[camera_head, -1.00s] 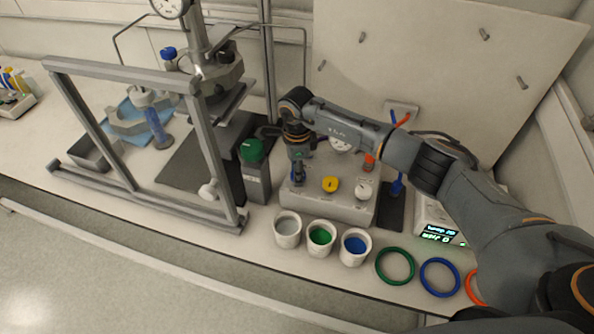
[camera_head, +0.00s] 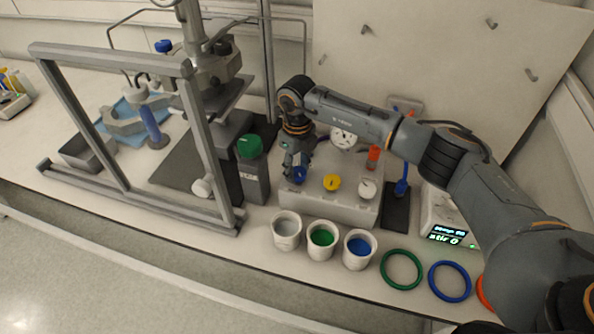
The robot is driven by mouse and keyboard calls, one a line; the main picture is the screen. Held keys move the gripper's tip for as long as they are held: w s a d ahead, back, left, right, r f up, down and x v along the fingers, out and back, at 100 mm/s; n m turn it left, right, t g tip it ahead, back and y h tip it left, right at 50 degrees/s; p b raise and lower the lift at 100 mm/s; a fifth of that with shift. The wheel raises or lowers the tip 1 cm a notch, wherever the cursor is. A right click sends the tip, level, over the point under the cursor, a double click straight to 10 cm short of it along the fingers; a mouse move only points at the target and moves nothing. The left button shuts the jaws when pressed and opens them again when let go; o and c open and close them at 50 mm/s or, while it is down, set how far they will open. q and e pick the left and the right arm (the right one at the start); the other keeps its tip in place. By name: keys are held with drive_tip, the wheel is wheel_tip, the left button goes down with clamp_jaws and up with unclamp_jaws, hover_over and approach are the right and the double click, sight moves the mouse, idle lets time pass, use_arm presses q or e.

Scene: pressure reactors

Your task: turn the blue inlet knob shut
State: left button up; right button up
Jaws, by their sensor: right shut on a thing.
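The blue inlet knob (camera_head: 299,175) sits on the left part of the top of the pale grey valve box (camera_head: 327,210). My right gripper (camera_head: 296,170) points down at it from above and is shut on it. The fingers cover part of the knob, so its exact angle is hard to read. A yellow knob (camera_head: 332,183) and a white knob (camera_head: 367,188) sit to the right on the same box. My left gripper is not in view.
A green-capped bottle (camera_head: 252,170) stands just left of the box. Three cups, one with green (camera_head: 321,238) and one with blue (camera_head: 359,246), stand in front. Coloured rings (camera_head: 401,269) lie right of them. A grey frame (camera_head: 205,150) stands left.

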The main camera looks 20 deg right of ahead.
sight(298, 170)
drive_tip(key=m+b, duration=0.1)
drive_tip(key=m, duration=0.2)
drive_tip(key=shift+f+m, duration=0.1)
drive_tip(key=shift+m, duration=0.2)
drive_tip(key=shift+d+m+b, duration=0.1)
drive_tip(key=shift+m+b, duration=0.35)
drive_tip(key=shift+m, duration=1.35)
drive_tip(key=o, duration=1.2)
drive_tip(key=shift+c, duration=0.2)
wheel_tip(298, 170, up, 12)
